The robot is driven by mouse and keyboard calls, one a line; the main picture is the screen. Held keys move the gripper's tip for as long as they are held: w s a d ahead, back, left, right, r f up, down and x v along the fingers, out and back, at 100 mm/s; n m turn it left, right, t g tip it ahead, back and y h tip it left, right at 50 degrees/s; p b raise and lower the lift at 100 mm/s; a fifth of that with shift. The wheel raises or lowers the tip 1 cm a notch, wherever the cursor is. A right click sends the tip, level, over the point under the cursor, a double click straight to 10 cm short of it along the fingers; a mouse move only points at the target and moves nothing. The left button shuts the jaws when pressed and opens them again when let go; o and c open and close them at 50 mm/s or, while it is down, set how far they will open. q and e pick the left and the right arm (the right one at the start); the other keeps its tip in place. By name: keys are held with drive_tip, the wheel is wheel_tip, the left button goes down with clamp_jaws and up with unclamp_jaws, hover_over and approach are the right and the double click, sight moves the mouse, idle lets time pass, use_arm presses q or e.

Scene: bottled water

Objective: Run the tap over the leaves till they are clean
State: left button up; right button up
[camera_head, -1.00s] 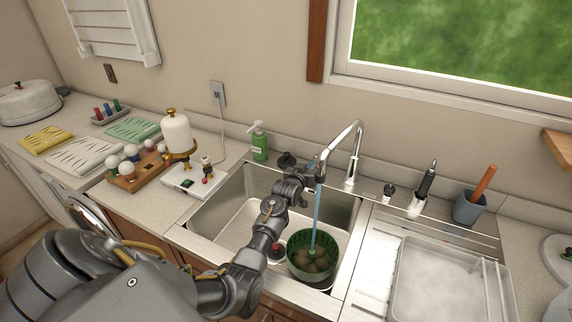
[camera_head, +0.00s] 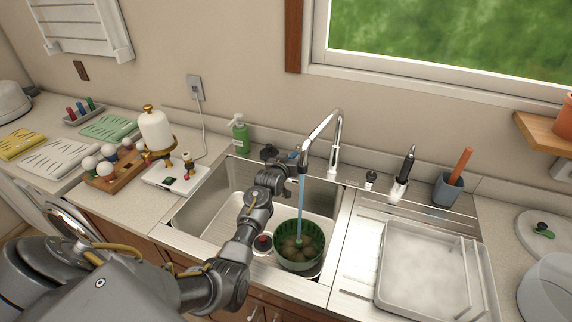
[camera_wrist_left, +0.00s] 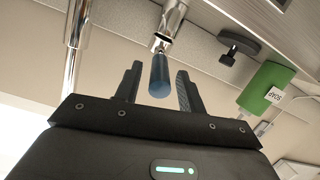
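Water (camera_head: 301,205) runs from the curved chrome tap (camera_head: 334,140) into a round green bowl (camera_head: 299,264) in the sink. Dull brown-green lumps (camera_head: 294,247) lie in the bowl under the stream; I cannot make out separate leaves or dirt. My left gripper (camera_head: 289,164) is beside the tap, just left of the stream. In the left wrist view its two fingers (camera_wrist_left: 159,88) stand apart, with the tap's blue-tipped lever (camera_wrist_left: 159,76) between them. Gaps show on both sides of the lever. My right gripper is out of view.
The steel sink (camera_head: 205,194) also holds a red-topped plug (camera_head: 263,243). A green soap bottle (camera_head: 239,134) stands behind it. A tray (camera_head: 383,290) lies on the right drainboard, and a blue-grey cup (camera_head: 448,189) stands behind. Bulbs on a board (camera_head: 103,182) and a lamp device crowd the left counter.

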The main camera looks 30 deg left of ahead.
use_arm(q)
drive_tip(key=b+v, duration=0.2)
drive_tip(key=v, duration=0.8)
idle(1.5)
